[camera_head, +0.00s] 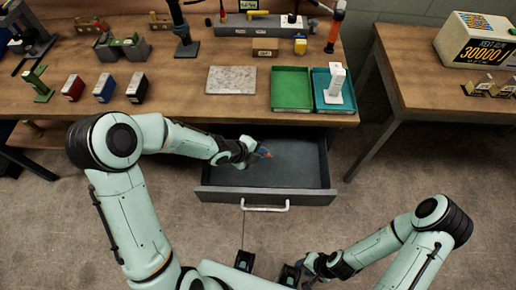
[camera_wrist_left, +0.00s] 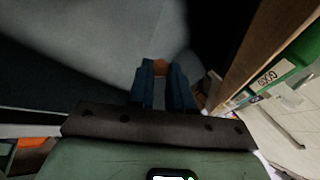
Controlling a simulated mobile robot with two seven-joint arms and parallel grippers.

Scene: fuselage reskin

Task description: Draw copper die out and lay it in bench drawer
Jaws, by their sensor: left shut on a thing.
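The bench drawer (camera_head: 285,175) is pulled open below the workbench, and its grey floor looks bare. My left gripper (camera_head: 261,153) is inside or just above the drawer, toward its left side. It is shut on the copper die (camera_head: 267,153), a small orange-brown piece at the fingertips. In the left wrist view the die (camera_wrist_left: 160,67) shows between the two dark blue fingers (camera_wrist_left: 162,82), with the grey drawer surface beyond. I cannot tell whether the die touches the drawer floor. My right gripper (camera_head: 308,272) is low at the bottom, away from the bench; its fingers are unclear.
The workbench top (camera_head: 180,95) is above the drawer, holding a green tray (camera_head: 291,88), a teal tray (camera_head: 320,103) with a white item, a grey slab (camera_head: 231,80) and several coloured blocks. A second table (camera_head: 405,65) stands right. The drawer handle (camera_head: 265,208) faces me.

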